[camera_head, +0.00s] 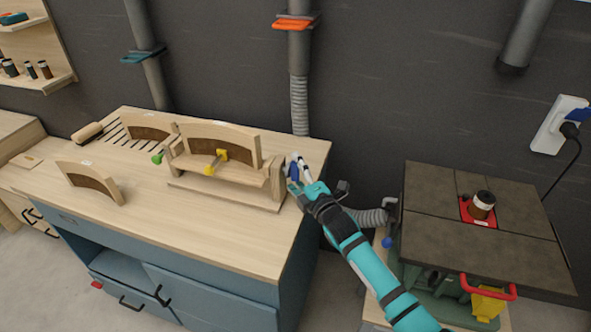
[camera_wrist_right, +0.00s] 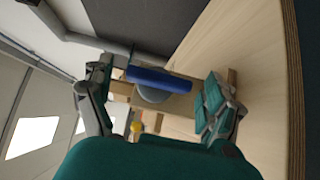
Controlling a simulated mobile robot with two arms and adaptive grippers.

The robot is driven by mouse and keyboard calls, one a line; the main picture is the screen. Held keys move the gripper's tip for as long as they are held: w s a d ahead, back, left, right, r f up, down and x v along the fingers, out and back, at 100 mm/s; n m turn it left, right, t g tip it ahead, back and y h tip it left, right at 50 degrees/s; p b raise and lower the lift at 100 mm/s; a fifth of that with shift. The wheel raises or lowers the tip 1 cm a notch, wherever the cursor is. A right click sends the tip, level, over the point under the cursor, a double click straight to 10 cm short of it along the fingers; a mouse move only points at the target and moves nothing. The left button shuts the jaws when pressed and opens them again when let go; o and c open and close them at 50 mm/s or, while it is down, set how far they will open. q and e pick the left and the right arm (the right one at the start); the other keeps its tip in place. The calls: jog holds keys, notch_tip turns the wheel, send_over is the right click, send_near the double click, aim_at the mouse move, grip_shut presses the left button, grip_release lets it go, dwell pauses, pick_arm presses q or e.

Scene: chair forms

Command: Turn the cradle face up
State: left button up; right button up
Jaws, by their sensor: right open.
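The cradle (camera_head: 222,193) is a pale wooden stand on the workbench, with upright end pieces. A curved wooden form (camera_head: 225,140) with a brown face is in it, and a yellow clamp (camera_head: 217,160) is at its front. A blue handle (camera_head: 291,166) is at the cradle's right end. My right gripper (camera_head: 302,179) is at that end, over the bench's right edge. In the right wrist view its fingers (camera_wrist_right: 160,98) are open, with the blue handle (camera_wrist_right: 160,78) and a grey disc between them. I cannot tell whether they touch. My left gripper is out of view.
The workbench (camera_head: 210,238) also holds other curved forms (camera_head: 92,182), a wooden roller (camera_head: 88,132) and a green-handled clamp (camera_head: 158,157). A spindle machine (camera_head: 480,232) stands at right. The bench front is clear. Dust pipes (camera_head: 299,80) run behind.

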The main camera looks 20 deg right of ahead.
jog(key=shift+w+a, duration=0.1)
jog(key=shift+w, duration=0.3)
jog(key=c, duration=1.7)
